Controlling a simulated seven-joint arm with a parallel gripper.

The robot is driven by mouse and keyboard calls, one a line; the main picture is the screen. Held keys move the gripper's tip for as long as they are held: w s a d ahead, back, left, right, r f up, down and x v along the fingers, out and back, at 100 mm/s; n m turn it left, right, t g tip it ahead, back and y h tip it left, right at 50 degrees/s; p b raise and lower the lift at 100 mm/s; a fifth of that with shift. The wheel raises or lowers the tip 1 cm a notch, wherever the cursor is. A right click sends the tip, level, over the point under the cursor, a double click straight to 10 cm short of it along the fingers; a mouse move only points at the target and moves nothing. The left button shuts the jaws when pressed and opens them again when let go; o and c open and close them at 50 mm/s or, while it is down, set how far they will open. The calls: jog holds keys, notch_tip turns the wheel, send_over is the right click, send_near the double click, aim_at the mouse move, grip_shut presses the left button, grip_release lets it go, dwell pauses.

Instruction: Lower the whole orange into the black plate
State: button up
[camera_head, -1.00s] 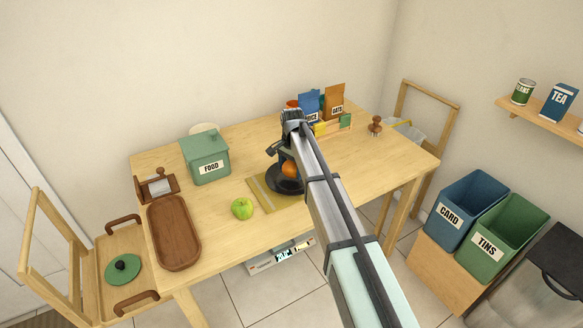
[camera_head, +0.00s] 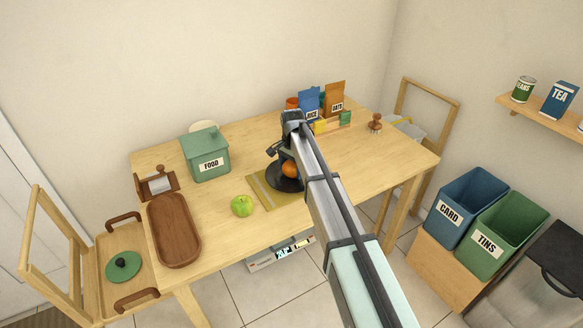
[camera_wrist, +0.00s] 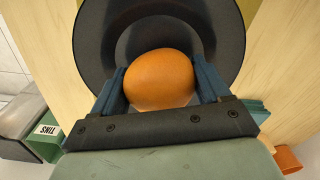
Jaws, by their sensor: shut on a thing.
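The whole orange (camera_wrist: 159,79) is between the two fingers of my gripper (camera_wrist: 160,88), which is shut on it, in the wrist view. The orange (camera_head: 289,169) also shows in the head view, partly hidden by my arm. The black plate (camera_head: 279,182) lies on a mustard placemat on the table. In the wrist view the plate (camera_wrist: 97,35) is directly behind the orange, with its rim around it. Whether the orange touches the plate I cannot tell.
A green food box (camera_head: 206,155) and a brown wooden tray (camera_head: 174,231) stand further left. Boxes and packets, including an oats packet (camera_head: 335,97), stand at the back. The table's right side is mostly clear.

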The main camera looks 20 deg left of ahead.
jog(key=shift+f, duration=0.45)
dwell(0.5)
jog(key=o, duration=1.1)
jog(key=shift+o, duration=0.2)
